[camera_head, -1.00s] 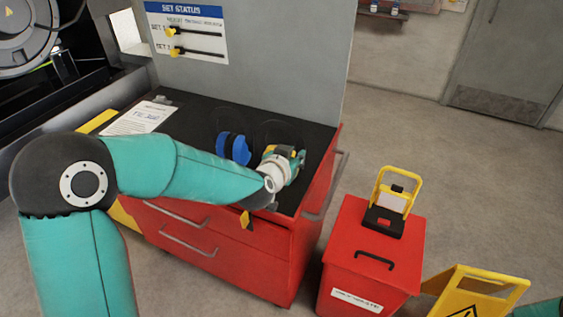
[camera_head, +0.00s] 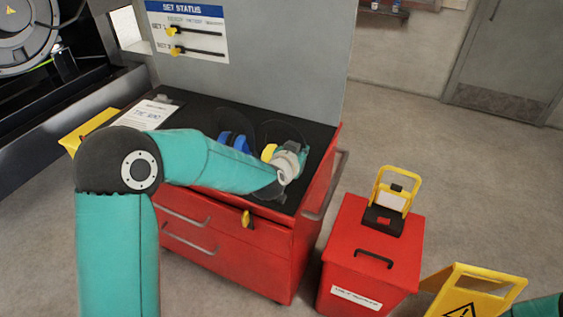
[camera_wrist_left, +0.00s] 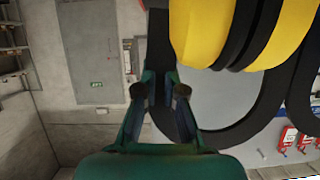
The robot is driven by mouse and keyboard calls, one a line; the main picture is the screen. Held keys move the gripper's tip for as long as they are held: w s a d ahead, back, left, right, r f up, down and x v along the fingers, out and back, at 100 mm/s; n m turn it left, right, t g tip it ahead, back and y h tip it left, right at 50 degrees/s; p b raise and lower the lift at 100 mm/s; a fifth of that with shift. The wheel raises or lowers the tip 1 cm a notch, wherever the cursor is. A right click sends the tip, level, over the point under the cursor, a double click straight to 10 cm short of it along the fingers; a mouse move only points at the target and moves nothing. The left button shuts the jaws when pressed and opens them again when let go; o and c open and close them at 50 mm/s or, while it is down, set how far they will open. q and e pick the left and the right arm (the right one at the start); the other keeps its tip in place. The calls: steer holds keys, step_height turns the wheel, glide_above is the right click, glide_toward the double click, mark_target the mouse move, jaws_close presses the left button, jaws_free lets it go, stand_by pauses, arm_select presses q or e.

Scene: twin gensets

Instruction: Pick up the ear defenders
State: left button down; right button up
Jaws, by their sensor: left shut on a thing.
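Yellow ear defenders with a black headband are largely hidden behind my left wrist in the head view; a yellow cup (camera_head: 268,152) shows there. In the left wrist view the yellow cups (camera_wrist_left: 203,35) fill the top, with the black band (camera_wrist_left: 255,130) curving below and to the right. My left gripper (camera_wrist_left: 160,92) is shut on the black band, beside the cups. Whether the ear defenders are clear of the cart top cannot be told. Blue ear defenders (camera_head: 235,141) rest just left of them on the cart. My right gripper is out of view.
The red cart (camera_head: 225,250) has a black top and a grey back panel (camera_head: 290,55) with a status board (camera_head: 187,28). A red bin (camera_head: 365,250) with a yellow-framed item (camera_head: 396,190) stands at right, near a yellow floor sign (camera_head: 470,292). Open floor lies beyond.

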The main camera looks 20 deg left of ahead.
arm_select(q)
steer(key=shift+r, duration=0.15)
steer(key=shift+r, duration=0.8)
step_height(320, 180, up, 8)
steer(key=shift+f+p, duration=0.1)
steer(key=shift+p, duration=1.15)
step_height(320, 180, up, 11)
steer(key=p, duration=0.5)
steer(key=shift+f+p, duration=0.2)
steer(key=shift+p, duration=0.2)
